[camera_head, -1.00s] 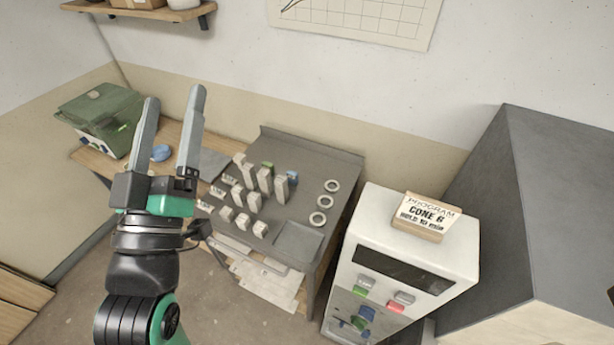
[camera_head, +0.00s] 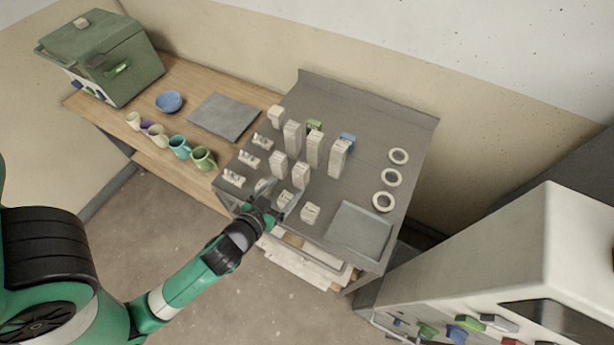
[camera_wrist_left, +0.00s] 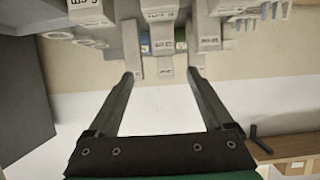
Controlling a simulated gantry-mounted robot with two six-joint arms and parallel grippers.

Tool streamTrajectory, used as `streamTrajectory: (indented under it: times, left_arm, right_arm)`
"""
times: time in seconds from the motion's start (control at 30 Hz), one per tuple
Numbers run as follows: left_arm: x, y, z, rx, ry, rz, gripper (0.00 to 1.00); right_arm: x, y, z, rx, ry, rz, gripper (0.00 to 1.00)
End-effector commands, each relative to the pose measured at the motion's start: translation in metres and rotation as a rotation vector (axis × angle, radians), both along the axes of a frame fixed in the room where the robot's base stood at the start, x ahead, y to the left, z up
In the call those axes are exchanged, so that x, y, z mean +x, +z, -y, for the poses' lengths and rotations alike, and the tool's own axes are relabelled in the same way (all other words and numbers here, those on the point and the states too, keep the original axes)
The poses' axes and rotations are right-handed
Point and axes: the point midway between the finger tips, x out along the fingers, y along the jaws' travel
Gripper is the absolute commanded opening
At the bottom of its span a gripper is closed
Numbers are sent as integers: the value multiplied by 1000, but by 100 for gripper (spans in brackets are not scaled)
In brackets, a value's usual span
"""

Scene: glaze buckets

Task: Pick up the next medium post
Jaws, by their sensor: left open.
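Two medium posts, pale blocks, stand upright in the middle row on the grey table: the left one (camera_head: 278,163) and the right one (camera_head: 300,176). Tall posts (camera_head: 314,148) stand behind them and short posts (camera_head: 310,213) in front. My left gripper (camera_head: 279,200) is at the front row of posts, partly covering the short ones. My right gripper is not in view.
A grey tray (camera_head: 360,232) and white rings (camera_head: 392,178) lie on the table's right part. Tall posts crowd the area behind the medium ones. Mugs (camera_head: 180,147), a blue bowl (camera_head: 169,102) and a green kiln-like box (camera_head: 105,60) are on the wooden bench.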

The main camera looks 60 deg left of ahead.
Motion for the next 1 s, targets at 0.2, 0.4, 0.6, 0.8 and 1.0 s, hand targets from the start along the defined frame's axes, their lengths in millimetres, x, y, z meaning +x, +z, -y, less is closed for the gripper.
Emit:
streamTrajectory:
  times: [0.2, 0.4, 0.6, 0.8, 1.0]
  left_arm:
    - [-1, -8, -3, -1, 8, -3, 85]
    - [24, -20, -22, -2, 12, -1, 85]
    - [45, -31, -36, -1, 8, -2, 85]
    - [50, -34, -41, -1, 9, -2, 85]
    - [74, -48, -62, -1, 9, 0, 85]
  right_arm:
    - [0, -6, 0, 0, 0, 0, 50]
    - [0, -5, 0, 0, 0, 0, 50]
    - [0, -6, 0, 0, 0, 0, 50]
    - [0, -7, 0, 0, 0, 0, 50]
    - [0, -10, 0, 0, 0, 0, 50]
